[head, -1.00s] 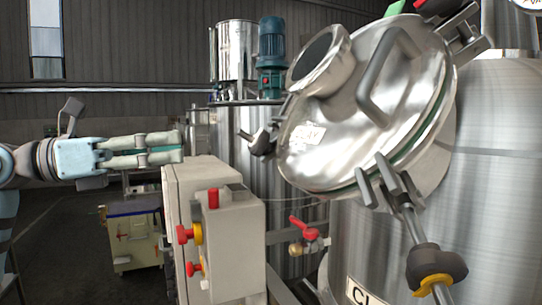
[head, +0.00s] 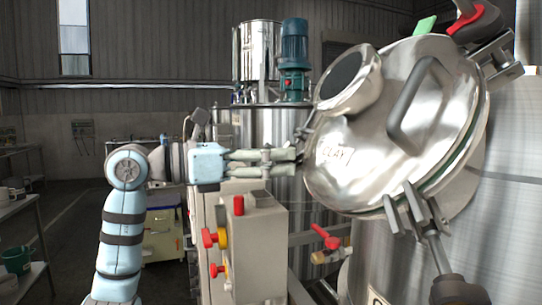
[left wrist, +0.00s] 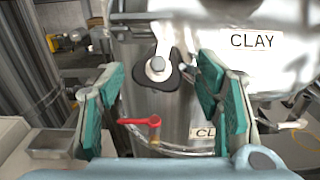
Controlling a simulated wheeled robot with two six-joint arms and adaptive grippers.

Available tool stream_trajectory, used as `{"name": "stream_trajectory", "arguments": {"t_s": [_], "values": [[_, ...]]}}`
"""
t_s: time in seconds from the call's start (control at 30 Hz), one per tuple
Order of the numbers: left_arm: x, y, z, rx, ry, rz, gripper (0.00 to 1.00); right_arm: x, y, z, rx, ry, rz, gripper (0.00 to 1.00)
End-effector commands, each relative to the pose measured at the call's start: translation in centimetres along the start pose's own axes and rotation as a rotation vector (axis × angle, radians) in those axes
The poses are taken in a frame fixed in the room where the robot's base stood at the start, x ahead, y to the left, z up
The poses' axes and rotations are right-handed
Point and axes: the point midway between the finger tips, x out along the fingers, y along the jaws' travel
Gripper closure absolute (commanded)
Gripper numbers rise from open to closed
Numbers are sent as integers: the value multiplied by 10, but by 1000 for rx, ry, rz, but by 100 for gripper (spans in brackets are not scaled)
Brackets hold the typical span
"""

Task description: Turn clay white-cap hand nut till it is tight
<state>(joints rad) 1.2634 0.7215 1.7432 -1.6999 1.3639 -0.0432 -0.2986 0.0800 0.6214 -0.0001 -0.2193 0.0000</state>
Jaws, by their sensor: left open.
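The clay tank's domed steel lid (head: 405,120) carries a CLAY label; the label also shows in the left wrist view (left wrist: 252,40). The white-cap hand nut (left wrist: 158,68) is a dark lobed knob with a pale cap at the lid's edge. It shows between my left fingers in the left wrist view, a little ahead of the tips, apparently untouched. In the head view my left gripper (head: 293,162) covers it. My left gripper is open and empty, with green pads, reaching level from the left toward the lid's left edge. My right gripper is not in view.
A grey control box (head: 255,245) with red knobs stands below my left gripper. A red-handled valve (head: 325,240) sits beside it. Another hand nut with a dark knob (head: 460,292) is at the lid's front, and a red-capped one (head: 475,22) at top right. Another tank stands behind.

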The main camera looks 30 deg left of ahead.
Motion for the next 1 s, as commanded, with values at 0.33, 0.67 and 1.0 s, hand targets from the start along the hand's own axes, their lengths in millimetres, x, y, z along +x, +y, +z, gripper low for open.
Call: {"name": "stream_trajectory", "arguments": {"t_s": [0.33, 0.67, 1.0], "values": [[-1, 0, 0, 0, 0, 1, 86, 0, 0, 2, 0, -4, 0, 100], [-1, 1, 1, 28, 0, -18, 90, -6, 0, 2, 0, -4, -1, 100], [-1, 4, 4, 192, 2, -122, 89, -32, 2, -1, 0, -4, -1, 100]]}}
